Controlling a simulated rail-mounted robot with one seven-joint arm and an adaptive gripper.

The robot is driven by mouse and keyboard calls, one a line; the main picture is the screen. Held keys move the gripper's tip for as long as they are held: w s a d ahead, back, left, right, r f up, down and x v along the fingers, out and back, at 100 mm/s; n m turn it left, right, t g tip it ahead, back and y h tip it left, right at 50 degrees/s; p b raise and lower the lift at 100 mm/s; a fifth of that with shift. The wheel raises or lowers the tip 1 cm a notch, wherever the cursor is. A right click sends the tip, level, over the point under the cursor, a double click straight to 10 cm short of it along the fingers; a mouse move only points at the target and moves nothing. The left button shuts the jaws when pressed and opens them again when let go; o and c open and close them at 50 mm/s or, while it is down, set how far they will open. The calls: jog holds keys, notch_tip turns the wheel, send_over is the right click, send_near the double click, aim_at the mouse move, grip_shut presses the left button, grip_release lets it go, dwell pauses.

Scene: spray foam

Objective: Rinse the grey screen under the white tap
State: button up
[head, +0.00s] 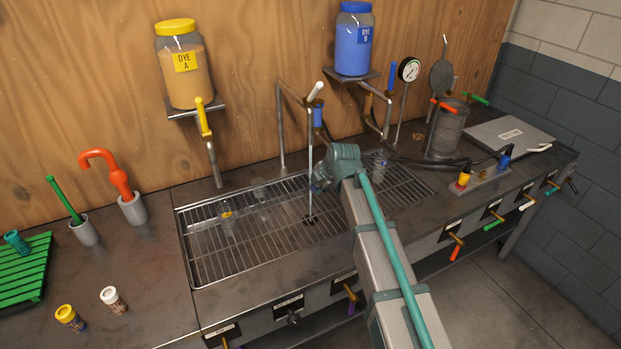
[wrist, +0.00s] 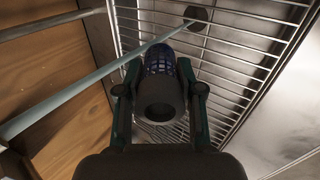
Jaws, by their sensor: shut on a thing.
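My gripper (wrist: 160,100) is shut on a dark grey cylinder, the grey screen (wrist: 160,112), with blue mesh towards its far end. In the head view, my gripper (head: 318,182) is over the sink grate (head: 225,262), and my own arm hides the screen. The white tap (head: 315,91) has a white handle at the back. A thin pale stream (head: 309,150) runs from it straight down to the round dark drain (head: 309,220). In the wrist view, the stream (wrist: 85,85) crosses near the screen's far end; I cannot tell whether they touch.
A clear cup (head: 228,222) with a yellow mark stands on the grate's left part. A yellow-handled tap (head: 203,117) and a blue-handled tap (head: 318,116) are behind the sink.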

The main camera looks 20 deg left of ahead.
jog(key=s+d, duration=0.5)
jog(key=d, duration=0.1)
jog(key=shift+s+b, duration=0.3)
dwell(0.4)
jog(key=s+d+f+m+h, duration=0.1)
jog(key=d+m+h, duration=0.2)
jog(key=d+m, duration=0.2)
jog(key=s+d+f+m+h, duration=0.1)
jog(key=d+f+m+h, duration=0.1)
jog(key=d+m, duration=0.4)
jog(key=s+d+f+m+h, duration=0.1)
jog(key=d+m+h, duration=0.4)
jog(key=d+m, duration=0.1)
jog(key=shift+s+f+m, duration=0.1)
jog(key=shift+f+m, duration=0.05)
jog(key=shift+m, duration=0.55)
jog(key=s+d+m+g+h, duration=0.1)
jog(key=d+m, duration=0.3)
jog(key=d, duration=0.6)
jog(key=s+d+m+g, duration=0.2)
jog(key=d+m+g, duration=0.2)
jog(key=d, duration=0.6)
jog(key=shift+m+h, duration=0.4)
jog(key=shift+m, duration=0.4)
